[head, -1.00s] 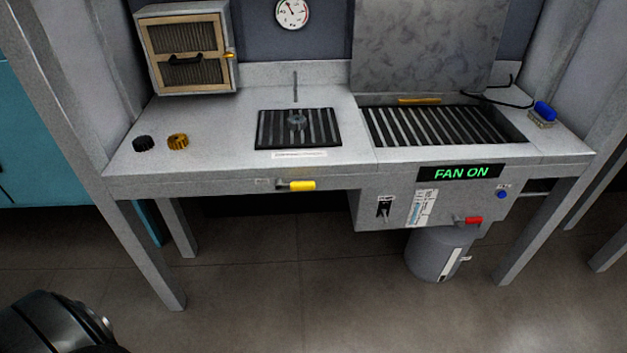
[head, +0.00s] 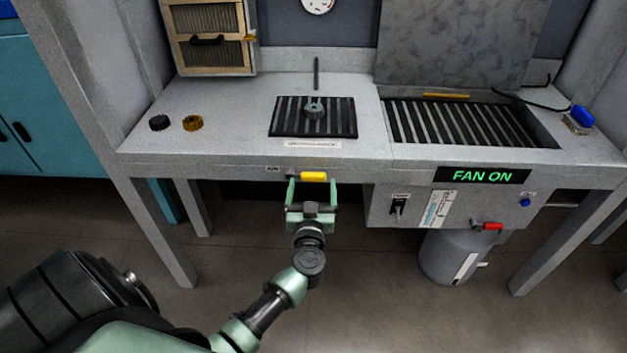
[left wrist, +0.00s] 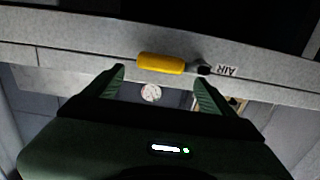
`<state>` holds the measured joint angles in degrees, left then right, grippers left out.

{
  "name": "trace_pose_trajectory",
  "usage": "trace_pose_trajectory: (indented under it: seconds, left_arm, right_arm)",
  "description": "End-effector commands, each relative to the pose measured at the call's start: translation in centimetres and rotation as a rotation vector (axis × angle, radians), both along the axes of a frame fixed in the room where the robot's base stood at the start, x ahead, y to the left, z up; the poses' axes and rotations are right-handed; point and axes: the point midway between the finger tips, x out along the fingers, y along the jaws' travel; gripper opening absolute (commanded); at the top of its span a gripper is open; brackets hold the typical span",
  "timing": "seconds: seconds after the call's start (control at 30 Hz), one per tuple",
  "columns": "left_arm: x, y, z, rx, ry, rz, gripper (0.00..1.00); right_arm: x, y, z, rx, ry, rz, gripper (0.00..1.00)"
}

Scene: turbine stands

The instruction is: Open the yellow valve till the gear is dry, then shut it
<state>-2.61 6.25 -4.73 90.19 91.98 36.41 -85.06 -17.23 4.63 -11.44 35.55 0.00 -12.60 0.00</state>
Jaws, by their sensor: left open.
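The yellow valve handle (head: 313,176) is on the front edge of the bench, beside a small AIR label (head: 272,169). It lies sideways, along the edge. My left gripper (head: 312,182) is open, with its two fingers pointing at the handle from below and in front. In the left wrist view the yellow handle (left wrist: 161,63) is just beyond the fingertips and between them, and nothing is gripped. The gear (head: 313,109) sits on the dark slatted grate (head: 285,128) above the valve. I cannot tell whether it is wet. My right gripper is not in view.
A black knob (head: 159,123) and a gold knob (head: 193,123) stand on the left of the bench. A lit FAN ON sign (head: 482,176), a red-handled valve (head: 488,226) and a grey canister (head: 447,258) are at the right. The bench front edge is close to my gripper.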

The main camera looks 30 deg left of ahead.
Motion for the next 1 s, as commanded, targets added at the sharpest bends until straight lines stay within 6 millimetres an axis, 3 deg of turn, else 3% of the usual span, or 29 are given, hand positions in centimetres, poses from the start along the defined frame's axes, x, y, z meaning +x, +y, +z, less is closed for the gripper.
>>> trace_pose_trajectory:
  seconds: [0.2,0.57,0.87,1.0]
  left_arm:
    - [2.3,1.4,-0.1,0.001,0.000,-0.001,0.85]
    - [2.7,1.7,0.0,-0.001,0.000,-0.001,0.83]
    - [2.7,1.6,0.0,-0.001,0.001,-0.002,0.00]
    - [2.7,1.6,0.0,0.001,0.002,-0.002,0.00]
  right_arm:
    - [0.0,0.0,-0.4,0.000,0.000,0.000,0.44]
    - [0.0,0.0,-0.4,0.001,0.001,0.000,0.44]
    - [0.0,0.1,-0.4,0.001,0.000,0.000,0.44]
    - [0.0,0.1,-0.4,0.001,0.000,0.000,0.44]
